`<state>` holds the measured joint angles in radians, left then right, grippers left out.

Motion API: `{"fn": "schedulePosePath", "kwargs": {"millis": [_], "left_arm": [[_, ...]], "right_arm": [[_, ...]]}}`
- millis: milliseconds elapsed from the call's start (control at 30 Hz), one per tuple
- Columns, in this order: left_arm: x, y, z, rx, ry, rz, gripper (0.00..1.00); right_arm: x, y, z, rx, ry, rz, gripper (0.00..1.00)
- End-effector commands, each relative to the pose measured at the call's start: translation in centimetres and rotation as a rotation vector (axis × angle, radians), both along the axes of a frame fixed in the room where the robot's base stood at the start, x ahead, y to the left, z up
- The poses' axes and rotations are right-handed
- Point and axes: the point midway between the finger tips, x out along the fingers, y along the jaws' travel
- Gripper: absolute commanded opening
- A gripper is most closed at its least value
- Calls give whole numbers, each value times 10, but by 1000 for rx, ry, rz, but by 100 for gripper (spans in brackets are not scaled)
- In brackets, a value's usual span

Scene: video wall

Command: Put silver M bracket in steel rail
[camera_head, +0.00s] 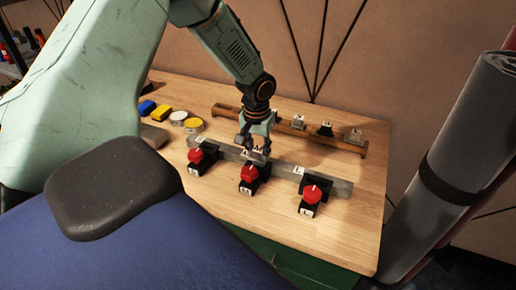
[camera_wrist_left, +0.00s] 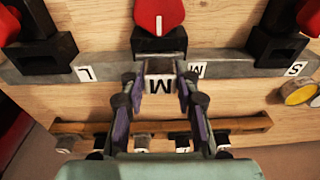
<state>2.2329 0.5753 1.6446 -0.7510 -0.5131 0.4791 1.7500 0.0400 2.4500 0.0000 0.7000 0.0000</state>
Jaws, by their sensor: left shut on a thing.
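The silver M bracket (camera_wrist_left: 158,84) is between the fingers of my left gripper (camera_wrist_left: 162,98), its M label facing the wrist camera. In the head view my left gripper (camera_head: 249,143) reaches down from above at the middle of the steel rail (camera_head: 284,170). In the wrist view the bracket is at the rail's edge, in front of the middle red-knobbed clamp (camera_wrist_left: 158,40) and beside the rail's M label (camera_wrist_left: 197,69). I cannot tell whether it is seated in the rail. The fingers partly hide it in the head view. My right gripper is out of view.
Red-knobbed clamps S (camera_head: 200,160) and L (camera_head: 311,196) flank the M clamp (camera_head: 248,176). Behind the rail, a wooden rack (camera_head: 349,147) holds several other brackets. Tins (camera_head: 193,125) and small blocks (camera_head: 161,112) lie at the left. The table's right side is clear.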

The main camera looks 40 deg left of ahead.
Motion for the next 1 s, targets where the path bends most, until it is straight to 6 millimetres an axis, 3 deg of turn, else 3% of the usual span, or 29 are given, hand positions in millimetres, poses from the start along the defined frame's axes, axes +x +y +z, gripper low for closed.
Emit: {"fn": "schedulePosePath", "kwargs": {"millis": [967, 1000], "left_arm": [[1, 0, -16, 0, -1, 0, 0], [1, 0, -16, 0, -1, 0, 34]], "right_arm": [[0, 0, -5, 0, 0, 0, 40], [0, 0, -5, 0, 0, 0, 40]]}}
